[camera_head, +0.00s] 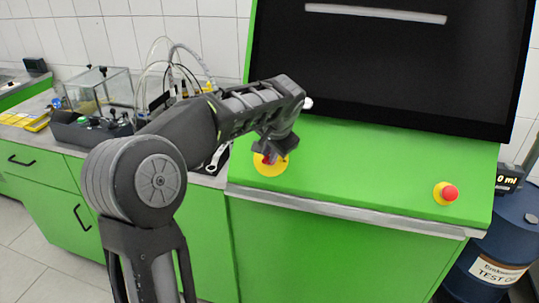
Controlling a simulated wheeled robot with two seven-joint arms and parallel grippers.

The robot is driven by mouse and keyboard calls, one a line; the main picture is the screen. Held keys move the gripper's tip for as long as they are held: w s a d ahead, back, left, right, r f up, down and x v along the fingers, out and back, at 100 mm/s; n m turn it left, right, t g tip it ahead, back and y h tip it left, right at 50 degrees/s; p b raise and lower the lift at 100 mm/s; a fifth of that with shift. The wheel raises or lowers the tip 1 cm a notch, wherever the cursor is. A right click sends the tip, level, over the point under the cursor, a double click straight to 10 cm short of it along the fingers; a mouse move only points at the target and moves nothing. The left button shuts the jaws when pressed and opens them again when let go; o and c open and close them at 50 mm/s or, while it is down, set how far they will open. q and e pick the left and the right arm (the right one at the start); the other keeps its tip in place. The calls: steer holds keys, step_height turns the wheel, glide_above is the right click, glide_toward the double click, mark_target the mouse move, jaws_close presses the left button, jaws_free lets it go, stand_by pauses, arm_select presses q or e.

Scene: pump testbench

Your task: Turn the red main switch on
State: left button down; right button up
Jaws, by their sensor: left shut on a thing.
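The red main switch (268,158) sits on a round yellow plate (269,170) at the left of the green console's sloped front. My left arm comes in from the left and its gripper (270,154) is at the switch, shut on the red knob. The fingers and wrist cover much of the knob, so its turned position cannot be read. My right gripper is not in view.
A red push button on a yellow base (449,193) is at the console's right. A dark screen (400,60) stands above the panel. A blue barrel (508,235) is at the right. A bench with a clear box (100,88) and hoses is at the left.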

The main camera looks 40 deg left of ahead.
arm_select(q)
steer(key=m+b, duration=0.1)
steer(key=m, duration=0.1)
steer(key=m+y+b, duration=0.1)
steer(key=m, duration=0.1)
steer(key=m+t+y+b, duration=0.1)
steer(key=b, duration=0.1)
steer(key=shift+s+d+f+m, duration=0.1)
steer(key=shift+d+f+m, duration=0.25)
steer(key=shift+f+m, duration=0.05)
steer(key=m+t+y+b, duration=0.1)
steer(key=m+b, duration=0.1)
steer(key=m, duration=0.1)
steer(key=shift+s+d+f, duration=0.1)
steer(key=shift+m+t+y+b, duration=0.3)
steer(key=shift+m+t+b, duration=0.1)
steer(key=shift+m+b, duration=0.25)
steer(key=c, duration=1.4)
jaws_free()
steer(key=shift+c, duration=0.2)
steer(key=shift+s, duration=0.1)
steer(key=v, duration=0.7)
steer(key=shift+d+r, duration=0.3)
